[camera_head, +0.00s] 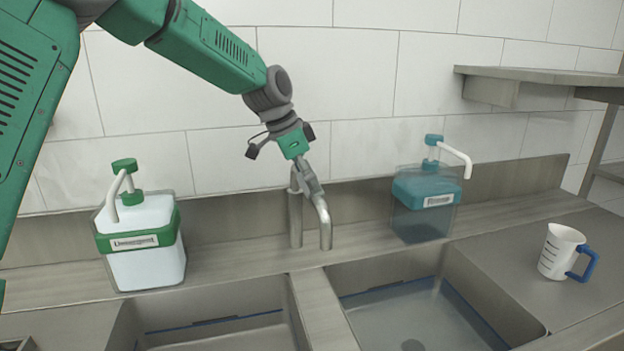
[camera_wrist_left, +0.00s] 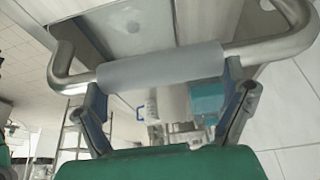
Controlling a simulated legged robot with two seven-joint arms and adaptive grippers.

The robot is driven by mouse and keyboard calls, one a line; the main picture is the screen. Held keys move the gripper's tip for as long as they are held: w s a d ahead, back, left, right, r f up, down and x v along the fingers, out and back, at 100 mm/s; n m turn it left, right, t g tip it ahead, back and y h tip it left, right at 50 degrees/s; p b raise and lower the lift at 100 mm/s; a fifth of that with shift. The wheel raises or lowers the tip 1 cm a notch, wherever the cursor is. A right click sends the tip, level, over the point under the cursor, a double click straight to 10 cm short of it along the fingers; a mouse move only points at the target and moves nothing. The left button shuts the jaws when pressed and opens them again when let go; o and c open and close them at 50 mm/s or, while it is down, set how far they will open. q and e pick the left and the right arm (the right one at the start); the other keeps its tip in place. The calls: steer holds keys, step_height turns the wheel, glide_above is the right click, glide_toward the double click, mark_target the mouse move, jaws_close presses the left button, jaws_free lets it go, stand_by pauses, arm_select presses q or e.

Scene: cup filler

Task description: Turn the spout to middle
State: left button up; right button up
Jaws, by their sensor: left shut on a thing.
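The metal spout (camera_head: 325,232) rises from the back ledge of the sink, and its outlet end hangs down just behind the divider (camera_head: 322,308) between the two basins. My left gripper (camera_head: 307,180) reaches down from above and is shut on the spout's upper part. In the left wrist view the spout (camera_wrist_left: 70,70) runs across the picture, with a grey sleeve (camera_wrist_left: 160,66) on its middle. The two fingers of my left gripper (camera_wrist_left: 168,98) lie at either end of that sleeve. My right gripper is not in view.
A white detergent bottle (camera_head: 148,262) with a green pump stands left of the spout. A blue pump bottle (camera_head: 418,215) stands to its right. A white measuring cup (camera_head: 558,250) is on the right counter. The left basin (camera_head: 225,335) and right basin (camera_head: 405,310) lie in front.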

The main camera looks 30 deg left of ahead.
arm_select(q)
steer(key=o, duration=1.4)
steer(key=shift+f, duration=0.25)
steer(key=shift+c, duration=0.2)
steer(key=shift+w, duration=0.1)
steer(key=shift+a, duration=0.1)
steer(key=v, duration=1.1)
steer(key=shift+r, duration=0.35)
steer(key=shift+a, duration=0.15)
